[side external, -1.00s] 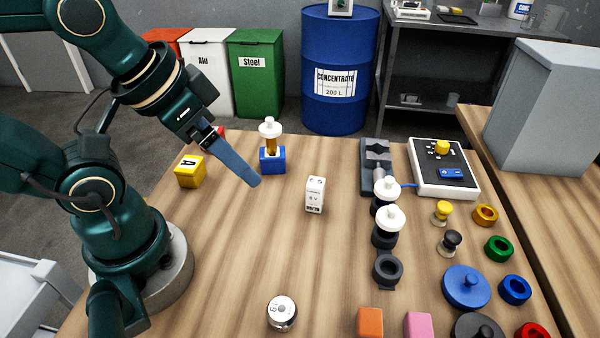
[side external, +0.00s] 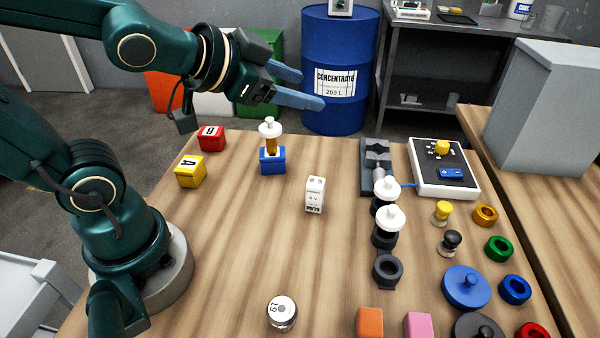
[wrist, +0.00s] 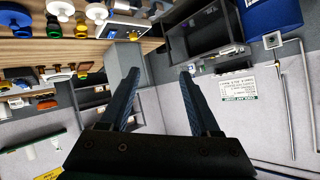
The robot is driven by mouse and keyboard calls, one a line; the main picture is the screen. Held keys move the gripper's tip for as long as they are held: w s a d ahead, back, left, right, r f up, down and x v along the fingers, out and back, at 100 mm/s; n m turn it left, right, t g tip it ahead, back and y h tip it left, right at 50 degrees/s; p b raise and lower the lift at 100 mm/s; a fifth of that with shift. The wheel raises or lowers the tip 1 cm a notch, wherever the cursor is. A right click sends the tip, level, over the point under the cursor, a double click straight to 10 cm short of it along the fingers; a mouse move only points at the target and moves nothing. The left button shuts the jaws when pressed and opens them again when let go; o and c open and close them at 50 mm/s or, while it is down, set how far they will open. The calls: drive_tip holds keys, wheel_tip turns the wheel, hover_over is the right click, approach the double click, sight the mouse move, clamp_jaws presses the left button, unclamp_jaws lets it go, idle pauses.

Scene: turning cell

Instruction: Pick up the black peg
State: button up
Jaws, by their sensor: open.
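The black peg (side external: 450,243), a small knob-shaped piece with a dark top and a pale lower part, stands on the right part of the wooden table. A similar yellow peg (side external: 441,212) stands just behind it. My gripper (side external: 311,90) is open and empty, with two blue fingers pointing right. It is raised high above the table's back edge, in front of the blue drum, well left of and above the black peg. In the wrist view my open fingers (wrist: 160,73) have nothing between them. The small table pieces there are too small to tell the black peg surely.
White-topped pieces (side external: 389,218) in dark holders stand left of the black peg. Rings, including a green ring (side external: 499,248), and a blue knobbed disc (side external: 466,287) lie nearby. A control box (side external: 473,188) stands behind. The table's left middle is mostly clear around a white block (side external: 315,194).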

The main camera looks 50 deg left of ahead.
drive_tip(key=w+d+f+m+t+h, duration=0.1)
drive_tip(key=w+d+m+h, duration=0.1)
drive_tip(key=w+m, duration=0.15)
drive_tip(key=m+g+h, duration=0.2)
drive_tip(key=g+h, duration=0.1)
drive_tip(key=h, duration=0.5)
approach(387, 228)
drive_tip(key=w, duration=0.2)
drive_tip(key=shift+w+f+n, duration=0.2)
drive_tip(key=shift+w+n, duration=0.05)
drive_tip(key=shift+w, duration=0.05)
drive_tip(key=shift+f, duration=0.2)
drive_tip(key=shift+y, duration=0.3)
drive_tip(key=shift+x, duration=5.9)
drive_tip(key=shift+r, duration=0.1)
clamp_jaws()
